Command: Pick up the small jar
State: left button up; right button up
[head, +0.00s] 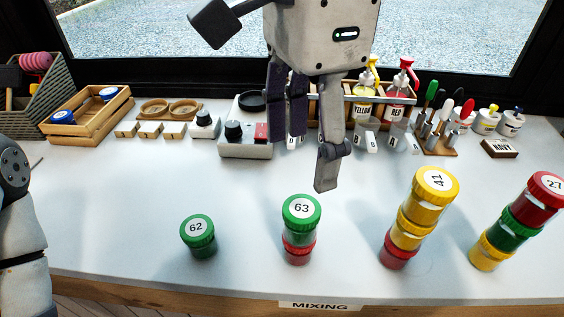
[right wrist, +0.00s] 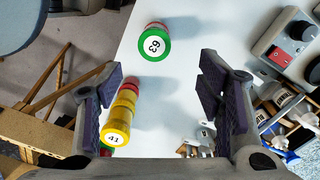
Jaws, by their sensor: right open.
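Small lidded jars stand along the front of the white table. A single green-lidded jar, 62 (head: 199,236), stands alone at front left. To its right is a stack with green jar 63 (head: 301,211) on a red jar (head: 298,251). Further right is a stack topped by yellow jar 41 (head: 435,188), then one topped by red jar 27 (head: 544,190). My right gripper (head: 309,162) is open and empty above the table, behind stack 63. In the right wrist view, jar 63 (right wrist: 154,45) shows beyond the fingers and jar 41 (right wrist: 115,134) beside the left finger.
At the back are a wooden crate (head: 88,110), a grey device with a knob (head: 246,147), a rack with yellow (head: 363,106) and red (head: 396,106) bottles, and a brush stand (head: 437,138). The front middle, between the stacks, has bare tabletop. A mixing label (head: 320,306) marks the front edge.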

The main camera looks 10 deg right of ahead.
send_over(302, 208)
jog(key=s, duration=0.1)
notch_tip(302, 208, down, 4)
jog(key=shift+f, duration=0.2)
jog(key=f, duration=0.5)
jog(key=w+f, duration=0.1)
jog(key=f, duration=0.1)
jog(key=shift+f, duration=0.2)
pick_arm(q)
jog(key=shift+s+r, duration=0.1)
jog(key=shift+s, duration=0.45)
pick_arm(e)
jog(key=c, duration=1.3)
jog(key=shift+o, duration=0.2)
jog(key=shift+r, duration=0.15)
